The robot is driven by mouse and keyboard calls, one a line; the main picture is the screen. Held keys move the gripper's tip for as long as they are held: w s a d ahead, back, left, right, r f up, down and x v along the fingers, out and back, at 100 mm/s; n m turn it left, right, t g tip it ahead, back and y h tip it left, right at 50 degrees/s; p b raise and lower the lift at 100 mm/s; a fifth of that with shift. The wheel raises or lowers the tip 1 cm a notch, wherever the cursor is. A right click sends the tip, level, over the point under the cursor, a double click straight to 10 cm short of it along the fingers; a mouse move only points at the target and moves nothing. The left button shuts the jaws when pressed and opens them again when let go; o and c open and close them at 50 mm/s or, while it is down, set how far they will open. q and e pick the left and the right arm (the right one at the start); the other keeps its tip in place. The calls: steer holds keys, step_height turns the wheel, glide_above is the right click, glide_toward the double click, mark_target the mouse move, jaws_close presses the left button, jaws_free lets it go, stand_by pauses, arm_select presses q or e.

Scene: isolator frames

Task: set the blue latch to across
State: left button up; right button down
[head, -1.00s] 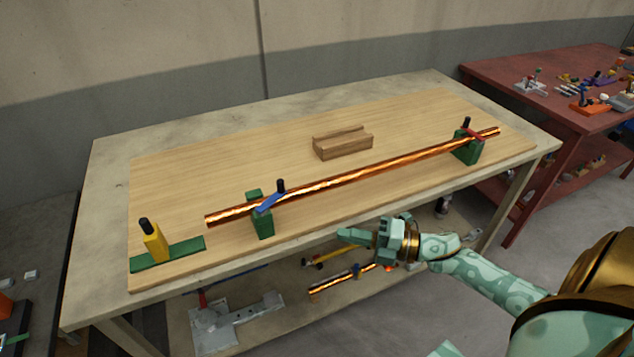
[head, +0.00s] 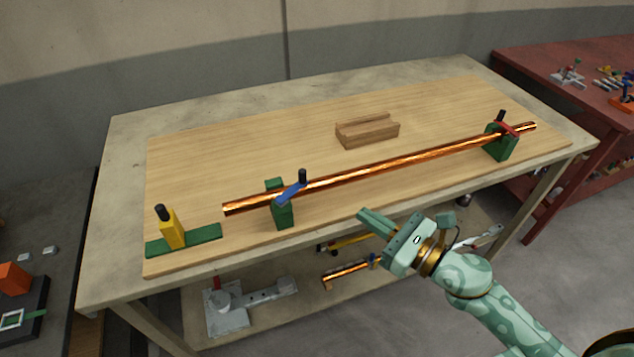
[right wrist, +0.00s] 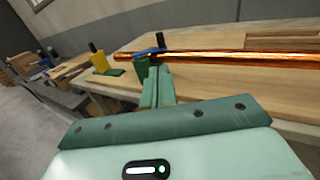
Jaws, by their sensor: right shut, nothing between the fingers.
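The blue latch (head: 291,193) with its black knob (head: 302,176) sits on the green bracket (head: 283,213) at the left end of the copper pipe (head: 400,163). The latch lies slantwise over the pipe. In the right wrist view the blue latch (right wrist: 150,51) shows small beyond the fingertips, with its black knob above. My right gripper (head: 363,214) is shut and empty, in front of the board's near edge, right of the latch and apart from it. It also shows in the right wrist view (right wrist: 158,72). My left gripper is not in view.
A red latch (head: 507,128) sits on the far green bracket (head: 501,146). A wooden block (head: 367,131) lies behind the pipe. A yellow post with black knob (head: 171,229) stands on a green strip at left. The board's middle is mostly clear.

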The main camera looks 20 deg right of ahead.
mark_target(305, 177)
steer(key=p+x, duration=0.2)
steer(key=x, duration=1)
steer(key=shift+w+a+p, duration=0.2)
steer(key=shift+w+p, duration=0.15)
steer(key=shift+w+a, duration=0.3)
steer(key=shift+w, duration=0.15)
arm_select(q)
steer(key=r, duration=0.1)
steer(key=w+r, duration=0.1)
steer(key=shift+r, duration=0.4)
